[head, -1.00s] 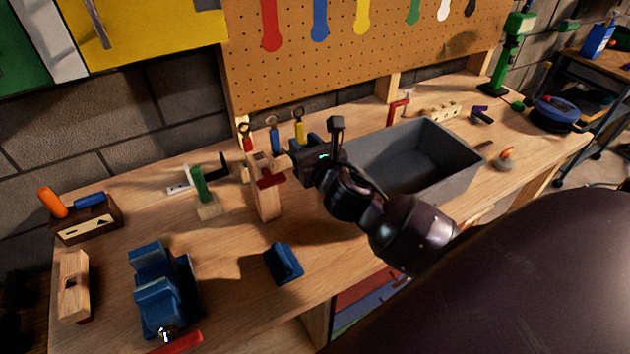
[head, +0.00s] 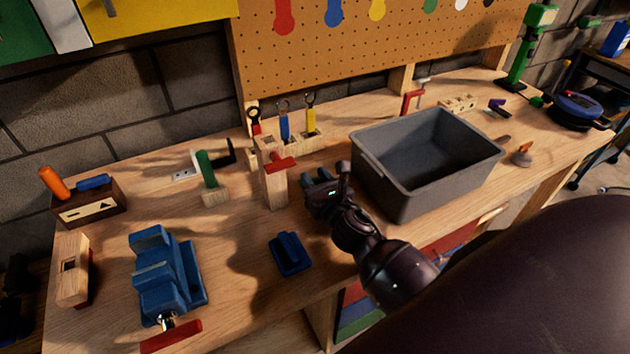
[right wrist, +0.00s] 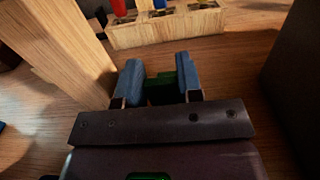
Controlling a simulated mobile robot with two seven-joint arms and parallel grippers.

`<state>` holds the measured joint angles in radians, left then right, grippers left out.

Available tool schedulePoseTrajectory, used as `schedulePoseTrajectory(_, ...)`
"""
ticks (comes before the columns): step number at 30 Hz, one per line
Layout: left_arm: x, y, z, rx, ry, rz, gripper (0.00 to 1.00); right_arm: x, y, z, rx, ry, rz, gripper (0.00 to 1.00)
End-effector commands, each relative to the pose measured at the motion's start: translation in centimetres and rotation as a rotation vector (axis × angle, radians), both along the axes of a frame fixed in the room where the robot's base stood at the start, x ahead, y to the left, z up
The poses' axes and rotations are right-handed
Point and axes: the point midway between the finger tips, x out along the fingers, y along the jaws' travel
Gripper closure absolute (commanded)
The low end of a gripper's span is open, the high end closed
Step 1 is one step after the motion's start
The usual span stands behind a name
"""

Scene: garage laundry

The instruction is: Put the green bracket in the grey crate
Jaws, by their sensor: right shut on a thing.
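The grey crate (head: 395,190) stands on the workbench right of centre, and its visible inside looks empty. My right gripper (head: 322,178) is just left of the crate, between it and a wooden post with a red bar. In the right wrist view, its blue-padded fingers (right wrist: 159,82) are shut on the green bracket (right wrist: 161,90). Only a dark green stepped part of the bracket shows between the pads. I cannot tell whether it touches the bench. The crate is the dark wall (right wrist: 292,85) at the right of that view. My left gripper is not in view.
The wooden post with the red bar (head: 272,180) stands close left of my right gripper. A rack of small tools (head: 300,138) is behind. A blue holder (head: 290,254) and a blue vise (head: 165,275) lie nearer the front. A red clamp (head: 410,102) is behind the crate.

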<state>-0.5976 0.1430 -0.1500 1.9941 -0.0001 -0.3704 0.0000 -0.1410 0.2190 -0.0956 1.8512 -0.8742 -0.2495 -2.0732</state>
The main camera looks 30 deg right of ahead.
Motion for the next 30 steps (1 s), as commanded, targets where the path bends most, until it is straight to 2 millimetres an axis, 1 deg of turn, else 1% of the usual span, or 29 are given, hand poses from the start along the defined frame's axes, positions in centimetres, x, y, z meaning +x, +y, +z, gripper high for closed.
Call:
schedulePoseTrajectory(7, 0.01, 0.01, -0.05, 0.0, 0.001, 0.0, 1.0, 0.02, 0.02, 0.08, -0.001, -0.002, 0.001, 0.94)
schedulePoseTrajectory(11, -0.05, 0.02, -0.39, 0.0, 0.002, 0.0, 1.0, 0.02, 0.02, -0.26, 0.0, -0.002, 0.001, 0.94)
schedulePoseTrajectory(12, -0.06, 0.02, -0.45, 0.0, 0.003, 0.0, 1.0, 0.01, 0.02, -0.34, 0.0, -0.001, 0.001, 0.65)
schedulePoseTrajectory(17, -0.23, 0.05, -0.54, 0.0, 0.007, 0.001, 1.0, 0.01, 0.02, -0.23, 0.0, -0.001, 0.001, 0.41)
schedulePoseTrajectory(24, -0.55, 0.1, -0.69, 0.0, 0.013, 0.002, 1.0, 0.01, 0.02, -0.21, 0.0, -0.001, 0.001, 0.41)
schedulePoseTrajectory(28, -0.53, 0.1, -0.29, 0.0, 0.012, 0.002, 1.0, 0.01, 0.02, 0.22, 0.0, -0.002, 0.001, 0.41)
schedulePoseTrajectory(30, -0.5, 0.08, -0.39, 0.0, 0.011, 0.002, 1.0, -0.7, 0.07, -0.01, 0.0, 0.0, 0.0, 0.41)
